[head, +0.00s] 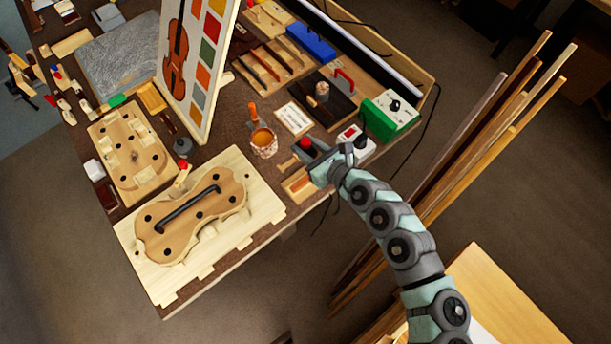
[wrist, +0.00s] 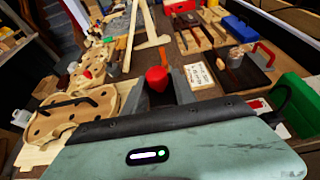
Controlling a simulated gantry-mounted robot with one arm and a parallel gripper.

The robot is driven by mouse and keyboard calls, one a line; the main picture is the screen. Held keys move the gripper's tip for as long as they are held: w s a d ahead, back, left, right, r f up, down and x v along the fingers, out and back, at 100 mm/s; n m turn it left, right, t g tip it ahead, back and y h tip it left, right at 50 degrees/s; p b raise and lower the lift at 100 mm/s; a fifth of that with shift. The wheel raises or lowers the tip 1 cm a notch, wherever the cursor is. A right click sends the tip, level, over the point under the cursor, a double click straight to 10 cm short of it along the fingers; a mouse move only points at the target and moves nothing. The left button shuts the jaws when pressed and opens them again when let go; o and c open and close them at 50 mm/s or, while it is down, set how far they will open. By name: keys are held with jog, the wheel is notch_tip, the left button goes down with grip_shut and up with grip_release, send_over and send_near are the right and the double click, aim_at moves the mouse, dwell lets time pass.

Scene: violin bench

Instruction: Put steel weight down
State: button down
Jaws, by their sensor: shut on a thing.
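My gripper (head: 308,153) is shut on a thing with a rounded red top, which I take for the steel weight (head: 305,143). In the wrist view the red top of the steel weight (wrist: 157,76) shows between the two grey fingers of my gripper (wrist: 160,90). The lower part of the weight is hidden by the fingers and the wrist. The gripper is over the right front edge of the bench (head: 222,130), right of the cup of orange liquid (head: 263,145). I cannot tell how high the weight is above the bench.
A violin-shaped mould (head: 190,215) lies on a pale board at the front. A grey cylinder (head: 183,147) stands behind it. A painted panel (head: 195,60) stands tilted further back. A green box (head: 390,117) is to the right. Bare bench shows between cup and mould.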

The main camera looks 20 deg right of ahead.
jog(key=b, duration=0.5)
send_over(305, 179)
notch_tip(305, 179, down, 13)
jog(key=shift+s+d+r, duration=0.1)
jog(key=shift+r, duration=0.05)
jog(key=shift+f+b, duration=0.5)
jog(key=shift+f, duration=1.8)
jog(key=shift+f, duration=0.15)
jog(key=c, duration=1)
grip_release()
jog(key=shift+r, duration=0.2)
jog(key=v, duration=1.2)
